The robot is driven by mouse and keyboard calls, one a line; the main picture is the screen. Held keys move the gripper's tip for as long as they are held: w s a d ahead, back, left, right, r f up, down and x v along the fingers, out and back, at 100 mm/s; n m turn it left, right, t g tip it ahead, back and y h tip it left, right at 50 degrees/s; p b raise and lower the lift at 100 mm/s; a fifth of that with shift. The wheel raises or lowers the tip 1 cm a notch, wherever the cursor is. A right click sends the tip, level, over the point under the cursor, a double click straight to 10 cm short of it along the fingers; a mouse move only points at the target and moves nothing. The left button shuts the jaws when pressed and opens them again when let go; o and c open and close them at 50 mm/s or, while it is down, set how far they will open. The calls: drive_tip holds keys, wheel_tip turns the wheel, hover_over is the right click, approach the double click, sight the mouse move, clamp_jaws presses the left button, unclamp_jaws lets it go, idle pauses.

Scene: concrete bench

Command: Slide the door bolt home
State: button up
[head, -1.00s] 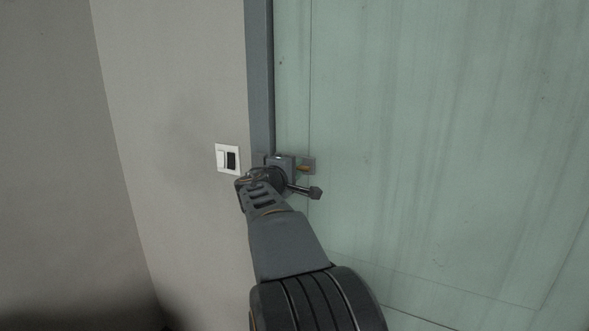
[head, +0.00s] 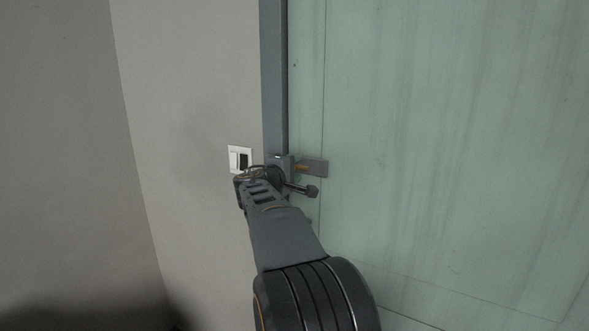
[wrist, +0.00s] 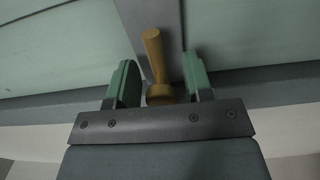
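The door bolt is at the left edge of the pale green door (head: 450,120). Its grey plate (head: 318,168) and brass part (head: 302,168) show just right of the door frame. In the wrist view the brass handle (wrist: 155,60) stands between the two green fingers of my gripper (wrist: 162,84). The fingers are apart, with a gap on each side of the handle, narrower on the left. In the head view my arm and wrist cover the bolt's left part, and the fingertips (head: 287,167) are hard to make out.
The grey door frame (head: 273,80) runs upright just left of the bolt. A white switch plate (head: 235,158) is on the grey wall (head: 190,90) left of the frame, close to my wrist. The door face to the right is clear.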

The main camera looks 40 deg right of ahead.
drive_tip(key=b+v, duration=0.3)
drive_tip(key=v, duration=1)
drive_tip(key=shift+a+b, duration=0.35)
drive_tip(key=shift+a, duration=0.05)
drive_tip(key=s+a+f+y, duration=0.1)
drive_tip(key=a+f+y, duration=0.3)
drive_tip(key=f, duration=0.6)
drive_tip(key=s+a+f+y, duration=0.25)
drive_tip(key=f+y, duration=0.25)
drive_tip(key=f, duration=0.4)
drive_tip(key=shift+s+a+f+m+g+y+p, duration=0.15)
drive_tip(key=shift+s+a+f+m+y, duration=0.3)
drive_tip(key=shift+s+a+f+y, duration=1.65)
drive_tip(key=shift+s+a+f+m+g+y+p, duration=0.15)
drive_tip(key=shift+s+a+f+m+y, duration=0.4)
drive_tip(key=shift+a+f, duration=1.65)
drive_tip(key=shift+s+a+f+m+g+y+p, duration=0.25)
drive_tip(key=shift+s+a+f+y, duration=1.05)
drive_tip(key=shift+a, duration=2.05)
drive_tip(key=shift+s+r+y, duration=0.15)
drive_tip(key=shift+r+y, duration=0.1)
drive_tip(key=shift+r, duration=0.05)
